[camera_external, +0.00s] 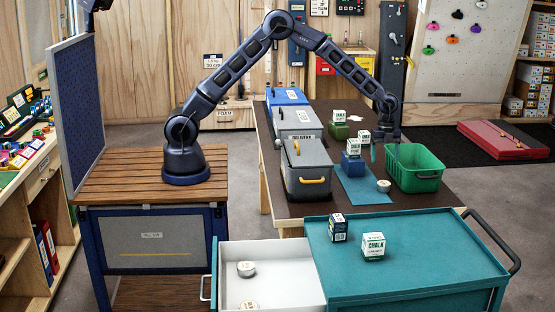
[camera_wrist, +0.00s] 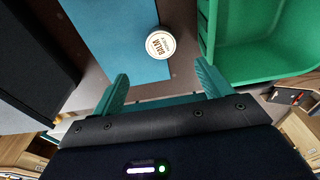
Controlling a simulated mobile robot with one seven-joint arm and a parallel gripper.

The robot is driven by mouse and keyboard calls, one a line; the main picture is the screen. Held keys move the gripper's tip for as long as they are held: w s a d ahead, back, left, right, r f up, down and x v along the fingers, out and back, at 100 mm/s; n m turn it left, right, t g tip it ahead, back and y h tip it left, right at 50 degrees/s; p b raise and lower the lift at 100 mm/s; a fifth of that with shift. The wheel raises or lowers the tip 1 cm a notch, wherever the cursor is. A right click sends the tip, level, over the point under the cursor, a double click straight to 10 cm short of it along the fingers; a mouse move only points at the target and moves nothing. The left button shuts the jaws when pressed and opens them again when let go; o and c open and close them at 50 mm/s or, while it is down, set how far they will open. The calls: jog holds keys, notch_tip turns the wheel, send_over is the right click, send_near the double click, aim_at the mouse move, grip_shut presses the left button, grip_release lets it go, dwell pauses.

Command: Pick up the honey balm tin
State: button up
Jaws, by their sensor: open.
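The honey balm tin (camera_wrist: 160,44) is a small round tin with a pale lid, its label reading BALM and what looks like HONEY. It lies at the edge of the blue mat in the wrist view. In the external view a small round tin (camera_external: 384,186) sits at the mat's right edge, beside the green bin. My gripper (camera_wrist: 161,75) is open and empty, its two teal fingers spread wide. The tin appears beyond the fingertips, between their lines, and apart from them. In the external view my gripper (camera_external: 384,153) hangs above the dark table, over the tin's area.
The green bin (camera_external: 416,181) stands close to the tin's right. The blue mat (camera_external: 366,194) holds chalk boxes on a blue block (camera_external: 353,165). Grey lidded box (camera_external: 308,170) stands left. Two other tins (camera_external: 246,268) lie in the white drawer (camera_external: 290,273) in front.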

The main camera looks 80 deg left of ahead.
send_over(384, 183)
jog(key=f, duration=0.6)
jog(key=shift+a, duration=0.2)
jog(key=shift+d+f, duration=0.15)
jog(key=shift+f, duration=2.5)
jog(key=c, duration=1.1)
